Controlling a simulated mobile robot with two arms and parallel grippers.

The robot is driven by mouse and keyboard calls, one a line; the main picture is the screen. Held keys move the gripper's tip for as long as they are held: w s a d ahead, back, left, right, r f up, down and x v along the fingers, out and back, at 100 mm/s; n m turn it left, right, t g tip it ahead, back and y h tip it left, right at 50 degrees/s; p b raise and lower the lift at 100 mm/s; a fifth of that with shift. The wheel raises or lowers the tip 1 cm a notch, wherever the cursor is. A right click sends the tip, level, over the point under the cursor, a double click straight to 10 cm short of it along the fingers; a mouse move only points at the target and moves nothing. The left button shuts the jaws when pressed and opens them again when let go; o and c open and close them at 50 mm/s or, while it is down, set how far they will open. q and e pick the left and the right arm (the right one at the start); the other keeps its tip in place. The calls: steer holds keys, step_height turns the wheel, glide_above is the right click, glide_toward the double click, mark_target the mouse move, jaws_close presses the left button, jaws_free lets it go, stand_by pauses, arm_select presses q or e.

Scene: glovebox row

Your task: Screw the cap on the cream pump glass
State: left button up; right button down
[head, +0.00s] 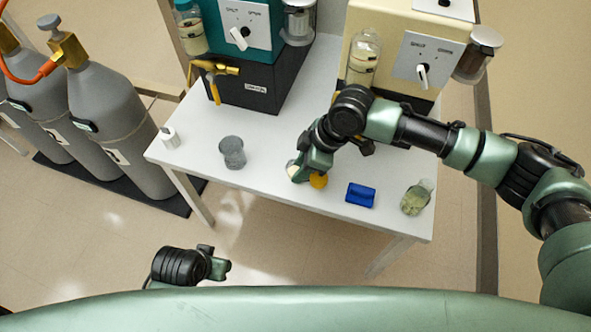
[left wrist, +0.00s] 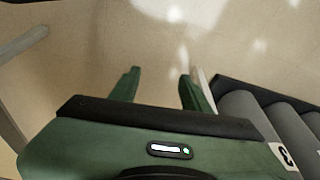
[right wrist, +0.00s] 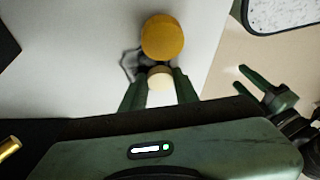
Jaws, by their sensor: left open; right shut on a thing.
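The cream pump (head: 390,25) stands at the back right of the white table. Its clear glass (head: 363,62) hangs at its front left with no cap visible on top. My right gripper (right wrist: 158,82) is shut on a small round cream cap (right wrist: 160,77), low over the table's front part. The cap's pale edge also shows in the head view (head: 291,169). A yellow round cap (right wrist: 162,38) lies just beyond the fingertips; in the head view (head: 318,181) it is right of the gripper. My left gripper (left wrist: 158,84) is open and empty, over the floor before the table.
A white bottle (head: 168,137), grey container (head: 232,152), blue block (head: 361,195) and jar with greenish contents (head: 416,197) stand along the table. Gas cylinders (head: 105,100) stand left.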

steer(key=shift+r, duration=0.3)
arm_select(q)
steer(key=s+f+p, duration=0.2)
steer(key=f, duration=0.4)
steer(key=s+f+p, duration=0.2)
steer(key=f, duration=0.5)
steer(key=shift+s+a+f+g, duration=0.2)
steer(key=shift+s+f+g, duration=0.05)
steer(key=shift+g, duration=0.15)
arm_select(e)
step_height(320, 180, up, 19)
steer(key=shift+r, duration=0.2)
steer(key=s+d+r+m+t+h, duration=0.1)
steer(key=d+m+t+h, duration=0.3)
steer(key=d+m, duration=1.2)
steer(key=shift+s+d+m, duration=0.3)
steer(key=shift+s+d, duration=0.3)
steer(key=shift+d, duration=0.35)
steer(key=shift+r, duration=0.1)
